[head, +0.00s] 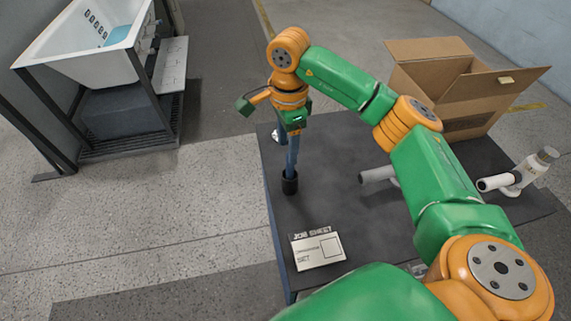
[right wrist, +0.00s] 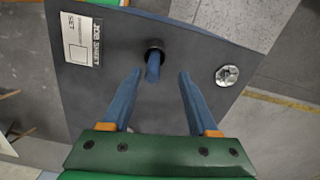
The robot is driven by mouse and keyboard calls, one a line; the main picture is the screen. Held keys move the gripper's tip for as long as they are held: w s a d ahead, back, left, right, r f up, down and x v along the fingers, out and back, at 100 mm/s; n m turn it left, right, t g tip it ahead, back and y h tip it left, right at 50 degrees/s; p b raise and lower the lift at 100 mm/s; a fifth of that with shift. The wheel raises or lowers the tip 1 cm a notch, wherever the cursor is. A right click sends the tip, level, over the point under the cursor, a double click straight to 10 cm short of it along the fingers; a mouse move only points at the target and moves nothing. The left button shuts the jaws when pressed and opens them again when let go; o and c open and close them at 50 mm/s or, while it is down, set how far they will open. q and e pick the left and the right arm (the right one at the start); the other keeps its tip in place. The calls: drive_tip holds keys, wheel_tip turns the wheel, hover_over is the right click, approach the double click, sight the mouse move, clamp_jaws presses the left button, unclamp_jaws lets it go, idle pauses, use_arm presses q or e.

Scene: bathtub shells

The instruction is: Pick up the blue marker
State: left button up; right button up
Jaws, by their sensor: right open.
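The blue marker (right wrist: 152,70) stands upright in a small black holder (right wrist: 155,46) on the dark table. In the head view the black holder (head: 289,183) is at the table's left part, below my right gripper (head: 291,155). In the right wrist view my right gripper (right wrist: 160,76) is open, with its two blue fingers apart on either side of the marker's line and nothing held. In the head view the blue fingers and the marker overlap, so their contact is unclear. My left gripper is not in view.
A job sheet (head: 318,250) lies near the table's front left. A silver bolt-like part (right wrist: 227,75) is near the holder. White pipe fittings (head: 512,178) and an open cardboard box (head: 455,85) are at the right. A white bathtub (head: 85,65) stands on a rack at far left.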

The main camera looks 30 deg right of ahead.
sight(290, 169)
drive_tip(key=f+p, duration=0.1)
drive_tip(key=f, duration=0.1)
drive_tip(key=f+p, duration=0.1)
drive_tip(key=f, duration=0.1)
drive_tip(key=s+f+p, duration=0.1)
drive_tip(key=f, duration=0.1)
drive_tip(key=shift+d+f, duration=0.2)
drive_tip(key=shift+f, duration=0.1)
drive_tip(key=shift+a, duration=0.1)
clamp_jaws()
